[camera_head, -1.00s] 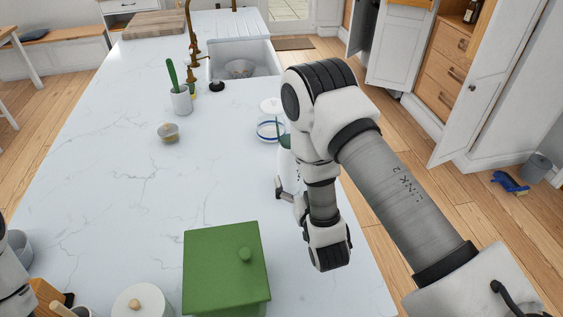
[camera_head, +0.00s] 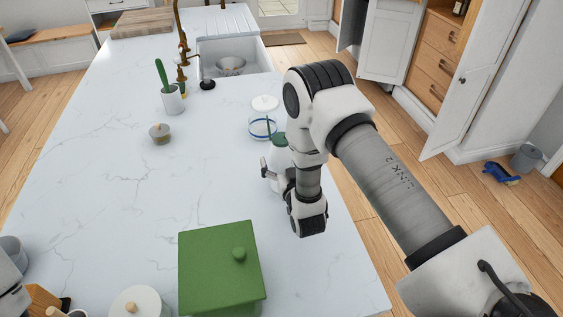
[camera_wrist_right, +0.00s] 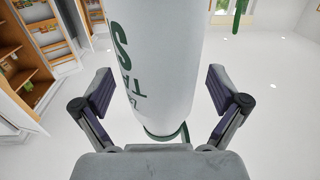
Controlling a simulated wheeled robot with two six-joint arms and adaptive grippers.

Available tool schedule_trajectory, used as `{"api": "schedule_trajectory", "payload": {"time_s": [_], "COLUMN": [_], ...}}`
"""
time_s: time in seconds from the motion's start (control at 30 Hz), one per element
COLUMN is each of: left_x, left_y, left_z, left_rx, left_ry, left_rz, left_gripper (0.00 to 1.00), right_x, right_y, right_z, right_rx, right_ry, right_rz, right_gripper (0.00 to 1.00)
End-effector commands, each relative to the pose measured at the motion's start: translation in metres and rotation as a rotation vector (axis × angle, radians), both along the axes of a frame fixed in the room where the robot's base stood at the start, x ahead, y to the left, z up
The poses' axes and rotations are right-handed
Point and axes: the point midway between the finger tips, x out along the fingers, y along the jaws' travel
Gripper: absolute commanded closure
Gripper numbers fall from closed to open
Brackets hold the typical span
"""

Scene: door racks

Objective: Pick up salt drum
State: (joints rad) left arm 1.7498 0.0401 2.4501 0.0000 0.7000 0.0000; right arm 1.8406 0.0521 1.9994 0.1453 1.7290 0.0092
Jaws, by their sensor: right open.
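The salt drum (camera_wrist_right: 155,60) is a white cylinder with green lettering. It fills the upper middle of the right wrist view, with a green rim at its near end. In the head view its green lid (camera_head: 280,140) shows beside my right arm, which hides much of its body. My right gripper (camera_wrist_right: 160,92) is open, with one finger on each side of the drum and a visible gap to both. In the head view a finger of it (camera_head: 266,170) shows at the drum's left. My left gripper is not in view.
A glass jar with a blue band (camera_head: 262,126) stands just behind the drum. A green lidded box (camera_head: 215,270) and a white jar (camera_head: 140,303) stand in front. A small jar (camera_head: 160,133) and a utensil cup (camera_head: 172,99) are to the left. The counter middle is clear.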

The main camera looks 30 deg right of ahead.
Motion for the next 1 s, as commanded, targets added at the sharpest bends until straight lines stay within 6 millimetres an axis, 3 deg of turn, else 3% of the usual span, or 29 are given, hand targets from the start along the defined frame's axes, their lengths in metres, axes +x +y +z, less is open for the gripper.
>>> {"api": "schedule_trajectory", "payload": {"time_s": [0.03,0.27,0.67,0.77,1.0], "left_x": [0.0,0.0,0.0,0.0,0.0], "left_y": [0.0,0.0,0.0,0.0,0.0], "left_z": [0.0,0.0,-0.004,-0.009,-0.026], "left_rx": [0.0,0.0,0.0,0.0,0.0], "left_ry": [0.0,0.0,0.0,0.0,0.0], "left_rz": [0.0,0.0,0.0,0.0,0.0], "left_gripper": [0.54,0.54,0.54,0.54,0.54], "right_x": [0.0,0.0,0.001,0.001,0.0], "right_y": [0.0,0.0,0.0,0.0,0.0], "right_z": [0.0,0.0,0.009,0.022,0.077], "right_rx": [0.0,0.0,0.0,-0.001,0.0], "right_ry": [0.0,-0.001,-0.006,-0.008,-0.009], "right_rz": [0.0,0.0,0.0,0.0,0.0], "right_gripper": [0.1,0.91,0.94,0.94,0.94]}}
